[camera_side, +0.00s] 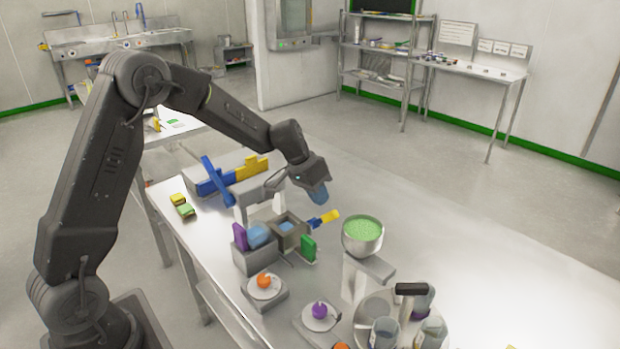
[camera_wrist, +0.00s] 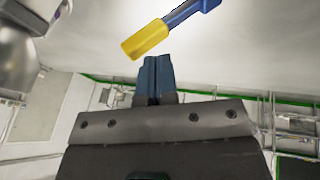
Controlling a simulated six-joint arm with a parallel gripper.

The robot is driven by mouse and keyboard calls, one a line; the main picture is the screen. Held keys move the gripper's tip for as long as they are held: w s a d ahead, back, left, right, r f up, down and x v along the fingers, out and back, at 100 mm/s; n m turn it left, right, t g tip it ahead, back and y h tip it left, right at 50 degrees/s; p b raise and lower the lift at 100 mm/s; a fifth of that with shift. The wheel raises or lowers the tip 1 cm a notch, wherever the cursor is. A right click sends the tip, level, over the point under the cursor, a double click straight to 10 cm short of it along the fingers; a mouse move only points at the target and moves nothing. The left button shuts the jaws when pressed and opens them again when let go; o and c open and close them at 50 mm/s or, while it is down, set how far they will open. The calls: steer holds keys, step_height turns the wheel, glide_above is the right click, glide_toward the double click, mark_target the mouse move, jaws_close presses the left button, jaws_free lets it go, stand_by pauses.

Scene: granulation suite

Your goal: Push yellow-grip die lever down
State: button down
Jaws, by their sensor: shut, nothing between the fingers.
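The die lever has a yellow grip (camera_side: 330,216) on a short blue arm (camera_side: 316,222). It sticks out to the right from the grey die block (camera_side: 287,231) on the bench in the side view. In the wrist view the yellow grip (camera_wrist: 145,39) and its blue arm (camera_wrist: 187,12) lie just beyond my fingertips. My gripper (camera_side: 322,198) has blue fingers, shut and empty, pointing down above the yellow grip. In the wrist view the shut fingertips (camera_wrist: 156,60) are near the grip, with a small apparent gap. I cannot tell the exact distance.
A bowl of green granules (camera_side: 362,235) stands right of the lever. A green block (camera_side: 308,248) and purple block (camera_side: 240,237) flank the die area. A blue and yellow fixture (camera_side: 252,168) stands behind. Glass jars (camera_side: 384,332) stand at front. The bench's right side is largely clear.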

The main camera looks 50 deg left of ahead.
mark_target(331, 212)
steer(key=shift+d+f, duration=0.65)
steer(key=shift+d, duration=0.15)
steer(key=shift+d+f+y, duration=0.15)
steer(key=shift+d+y, duration=0.05)
steer(key=shift+y, duration=0.2)
steer(key=shift+d+f+y, duration=0.35)
steer(key=shift+d+y, duration=0.2)
steer(key=shift+y, duration=0.05)
steer(key=shift+d+f+y, duration=0.3)
steer(key=shift+d+y, duration=0.25)
steer(key=shift+y, duration=0.05)
steer(key=shift+d+f, duration=0.5)
steer(key=shift+f, duration=0.3)
steer(key=shift+d+f, duration=0.5)
steer(key=shift+f, duration=0.25)
steer(key=shift+d+f, duration=0.5)
steer(key=shift+f, duration=0.3)
